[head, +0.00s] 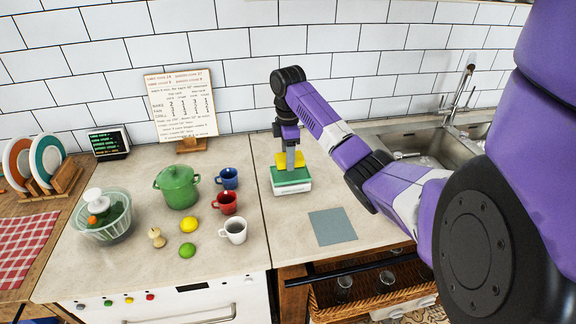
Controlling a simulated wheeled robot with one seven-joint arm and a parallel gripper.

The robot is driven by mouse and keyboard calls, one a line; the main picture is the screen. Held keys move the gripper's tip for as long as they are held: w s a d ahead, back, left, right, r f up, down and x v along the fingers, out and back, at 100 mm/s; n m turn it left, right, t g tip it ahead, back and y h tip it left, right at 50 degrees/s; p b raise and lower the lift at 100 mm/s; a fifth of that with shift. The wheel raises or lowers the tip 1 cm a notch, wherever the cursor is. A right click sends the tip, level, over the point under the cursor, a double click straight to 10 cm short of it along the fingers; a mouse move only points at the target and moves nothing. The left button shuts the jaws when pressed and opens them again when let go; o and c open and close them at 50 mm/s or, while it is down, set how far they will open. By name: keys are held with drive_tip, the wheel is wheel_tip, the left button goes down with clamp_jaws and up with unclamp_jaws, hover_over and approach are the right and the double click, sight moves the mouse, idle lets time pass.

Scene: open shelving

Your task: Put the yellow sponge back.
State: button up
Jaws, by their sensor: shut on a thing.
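The yellow sponge (281,160) is between the fingers of my gripper (290,163), which points straight down and is shut on it. The fingers hide part of the sponge. Directly under it is a green block (291,177), perhaps another sponge, in or on a small white holder (292,189) on the counter. I cannot tell whether the yellow sponge touches the green block or hangs just above it.
A grey-blue square mat (332,227) lies empty to the front right. Mugs (226,202), a green pot (177,187), a lemon (187,250), a lime (187,249) and a salad spinner (104,217) stand left. The sink (430,147) is right; a recipe board (182,104) stands behind.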

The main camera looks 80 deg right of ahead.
drive_tip(key=shift+f, duration=1.65)
drive_tip(key=shift+f, duration=0.15)
drive_tip(key=o, duration=1.4)
drive_tip(key=shift+o, duration=0.2)
wheel_tip(320, 180, up, 12)
drive_tip(key=shift+r+p, duration=0.2)
drive_tip(key=shift+p, duration=1.05)
